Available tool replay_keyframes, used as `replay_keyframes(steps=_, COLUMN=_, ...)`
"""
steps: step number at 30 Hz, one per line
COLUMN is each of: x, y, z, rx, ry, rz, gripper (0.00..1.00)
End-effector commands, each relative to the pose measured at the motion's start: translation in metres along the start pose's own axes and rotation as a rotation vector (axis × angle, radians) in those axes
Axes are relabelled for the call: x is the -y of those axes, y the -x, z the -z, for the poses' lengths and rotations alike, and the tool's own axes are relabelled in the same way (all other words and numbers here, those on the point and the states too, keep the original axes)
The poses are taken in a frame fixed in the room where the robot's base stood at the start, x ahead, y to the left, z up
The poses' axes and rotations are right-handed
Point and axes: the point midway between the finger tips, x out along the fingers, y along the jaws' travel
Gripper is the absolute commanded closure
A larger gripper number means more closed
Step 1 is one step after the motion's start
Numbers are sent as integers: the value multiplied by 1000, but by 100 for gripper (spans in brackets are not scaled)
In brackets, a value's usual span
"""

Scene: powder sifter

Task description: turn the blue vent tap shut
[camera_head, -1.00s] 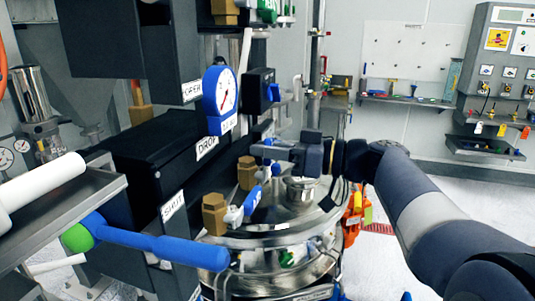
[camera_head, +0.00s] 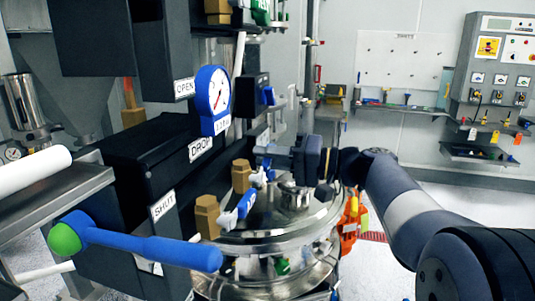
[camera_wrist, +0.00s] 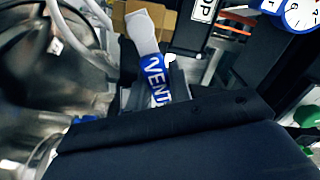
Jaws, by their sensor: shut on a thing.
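The blue vent tap handle (camera_wrist: 157,78) carries white VENT lettering in the wrist view. Its pale end (camera_wrist: 142,32) points up and slightly left, towards a brass-coloured block. My gripper (camera_wrist: 150,98) is shut on the blue handle, and the dark gripper body hides its near end. In the head view my gripper (camera_head: 262,157) is above the steel vessel lid, beside a brass fitting (camera_head: 241,175). Only small blue and white parts of the vent tap (camera_head: 258,179) show below the gripper there.
A second blue and white tap (camera_head: 246,203) with a brass fitting (camera_head: 206,215) is nearer on the lid (camera_head: 280,228). A blue gauge (camera_head: 212,98) and black housings stand close to my gripper's left.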

Motion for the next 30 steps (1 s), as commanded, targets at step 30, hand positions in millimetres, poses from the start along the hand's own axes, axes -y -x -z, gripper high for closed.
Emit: replay_keyframes(steps=30, x=-26, y=0, z=-7, rx=-1, ry=-498, rz=-1, gripper=100)
